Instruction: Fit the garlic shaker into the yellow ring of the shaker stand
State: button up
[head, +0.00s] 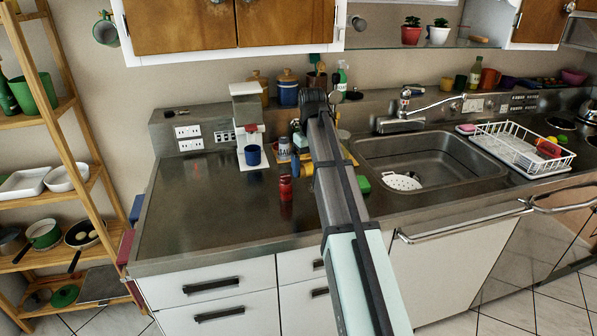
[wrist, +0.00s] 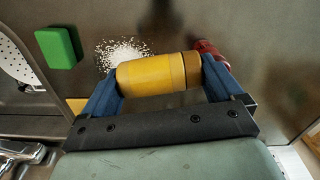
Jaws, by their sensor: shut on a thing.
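My gripper (wrist: 165,80) has blue fingers shut on a yellow cylinder with a brownish-orange end (wrist: 150,75), which looks like the garlic shaker. It lies sideways across the wrist view between the fingers; no label is readable. In the head view the shaker (head: 307,170) shows small, beside my arm, above the counter. A red shaker (head: 285,188) stands on the counter just left of it; it also shows in the wrist view (wrist: 207,48), partly behind the right finger. I cannot make out the shaker stand or its yellow ring; my arm hides part of that area.
White granules (wrist: 122,52) lie on the steel counter behind the held shaker. A green sponge (head: 363,184) lies right, near the sink (head: 420,160). A blue mug (head: 252,155) sits at a white coffee machine (head: 247,105). The counter's left part is clear.

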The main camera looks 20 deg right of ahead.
jog(key=r+m, duration=0.1)
jog(key=r, duration=0.1)
send_over(309, 185)
jog(key=shift+m, duration=0.5)
jog(key=shift+s+f, duration=0.15)
jog(key=shift+f, duration=5.1)
jog(key=shift+f, duration=0.2)
jog(key=o, duration=0.7)
jog(key=shift+o, duration=0.2)
jog(key=shift+r, duration=0.1)
notch_tip(309, 185, up, 12)
